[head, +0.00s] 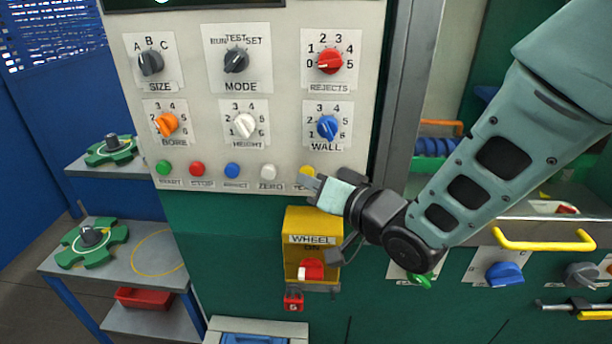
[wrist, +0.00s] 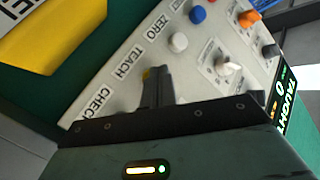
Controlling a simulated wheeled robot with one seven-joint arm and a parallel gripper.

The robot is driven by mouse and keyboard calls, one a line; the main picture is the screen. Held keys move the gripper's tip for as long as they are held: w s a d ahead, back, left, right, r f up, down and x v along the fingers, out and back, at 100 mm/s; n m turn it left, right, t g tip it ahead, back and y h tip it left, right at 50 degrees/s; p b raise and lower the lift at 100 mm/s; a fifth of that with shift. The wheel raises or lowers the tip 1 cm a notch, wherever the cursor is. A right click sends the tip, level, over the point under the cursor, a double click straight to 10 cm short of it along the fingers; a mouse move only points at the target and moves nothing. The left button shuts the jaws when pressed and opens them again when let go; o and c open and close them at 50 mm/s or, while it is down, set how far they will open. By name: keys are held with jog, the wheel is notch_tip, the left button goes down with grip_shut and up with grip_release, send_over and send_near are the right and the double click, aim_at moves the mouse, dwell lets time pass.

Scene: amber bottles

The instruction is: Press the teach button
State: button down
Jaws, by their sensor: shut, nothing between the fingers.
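In the wrist view the shut fingers (wrist: 154,76) point at the panel beside the TEACH label (wrist: 118,67). Only a sliver of the yellow button (wrist: 146,74) shows by the fingertips there. I cannot tell whether the tips touch the button or whether it is pushed in.
Knobs sit above, including the blue wall knob (head: 327,127). A yellow WHEEL switch box (head: 308,225) juts out below my gripper. A display (wrist: 287,100) shows in the wrist view.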

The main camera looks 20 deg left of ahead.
dwell(0.4)
jog(key=shift+s+d+b, duration=0.2)
jog(key=shift+s+b, duration=0.15)
jog(key=shift+s, duration=0.4)
jog(key=shift+s+d+b, duration=0.2)
jog(key=shift+s+b, duration=0.1)
jog(key=shift+s, duration=0.5)
jog(key=shift+s+d+b, duration=0.2)
jog(key=shift+s+b, duration=0.05)
jog(key=shift+s, duration=0.6)
jog(key=shift+s+d+b, duration=0.2)
jog(key=shift+s+b, duration=0.1)
jog(key=shift+s, duration=0.5)
jog(key=s+d+f+n+g+h, duration=0.1)
jog(key=s+d+h, duration=0.3)
jog(key=d, duration=0.4)
jog(key=s+d+f+n+g+h, duration=0.1)
jog(key=s+d+g+h, duration=0.3)
jog(key=d, duration=0.5)
jog(key=s+d+f+n+g+h, duration=0.1)
jog(key=s+d+f+g+h, duration=0.1)
jog(key=s+d+h, duration=0.3)
jog(key=s+d+g, duration=0.1)
jog(key=s+d, duration=0.1)
jog(key=d, duration=0.2)
jog(key=shift+s+d+f, duration=0.15)
jog(key=shift+f, duration=0.2)
